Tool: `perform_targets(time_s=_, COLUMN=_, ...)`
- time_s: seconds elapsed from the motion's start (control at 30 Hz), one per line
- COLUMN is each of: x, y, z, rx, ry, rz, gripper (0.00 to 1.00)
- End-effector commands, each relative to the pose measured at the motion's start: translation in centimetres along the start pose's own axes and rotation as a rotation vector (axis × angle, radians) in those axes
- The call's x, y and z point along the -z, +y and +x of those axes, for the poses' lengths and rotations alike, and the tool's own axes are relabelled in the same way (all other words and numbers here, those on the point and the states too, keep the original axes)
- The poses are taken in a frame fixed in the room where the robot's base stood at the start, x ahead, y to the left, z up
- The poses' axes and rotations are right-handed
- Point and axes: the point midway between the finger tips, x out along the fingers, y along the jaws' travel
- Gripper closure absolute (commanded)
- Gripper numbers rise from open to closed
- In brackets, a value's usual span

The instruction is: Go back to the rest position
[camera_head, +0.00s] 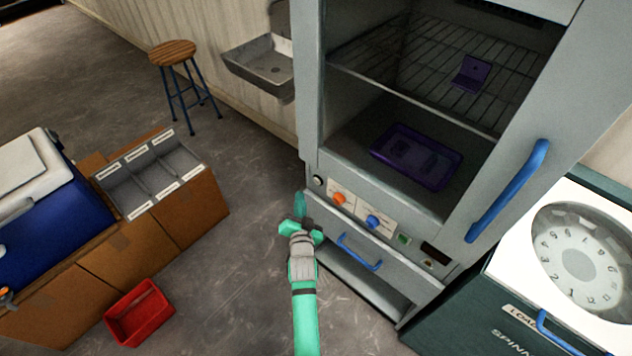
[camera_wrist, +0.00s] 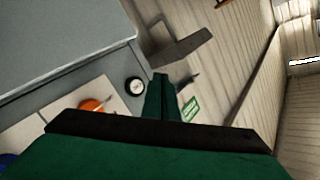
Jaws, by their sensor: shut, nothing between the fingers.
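My green arm reaches up from the bottom of the head view. My gripper (camera_head: 300,207) is beside the front left of the grey cabinet (camera_head: 312,120), near its control panel. In the wrist view my gripper (camera_wrist: 162,85) has its two green fingers together, with nothing between them. The cabinet's orange knob (camera_head: 338,198) and blue knob (camera_head: 373,221) are just to the right of the gripper in the head view. The orange knob (camera_wrist: 92,104) is left of the fingers in the wrist view. I cannot tell whether the fingers touch the cabinet.
The cabinet stands open, with a purple tray (camera_head: 415,157) inside. A red bin (camera_head: 139,312) is on the floor at left, by a brown counter (camera_head: 130,262). A stool (camera_head: 172,53) and wall sink (camera_head: 262,66) are behind. A dial machine (camera_head: 575,255) stands at right. The floor between counter and cabinet is clear.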

Motion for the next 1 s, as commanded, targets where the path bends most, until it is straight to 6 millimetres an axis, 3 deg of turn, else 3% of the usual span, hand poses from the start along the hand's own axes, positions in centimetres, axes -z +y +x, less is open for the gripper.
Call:
perform_targets(time_s=0.67, x=-0.4, y=0.2, z=-0.9, rx=-0.003, ry=0.0, rz=-0.006, gripper=1.0)
perform_targets(time_s=0.77, x=-1.1, y=1.3, z=-2.9, rx=-0.012, ry=-0.002, rz=-0.027, gripper=1.0)
perform_targets(time_s=1.0, x=-3.2, y=4.8, z=-11.7, rx=-0.041, ry=-0.003, rz=-0.13, gripper=1.0)
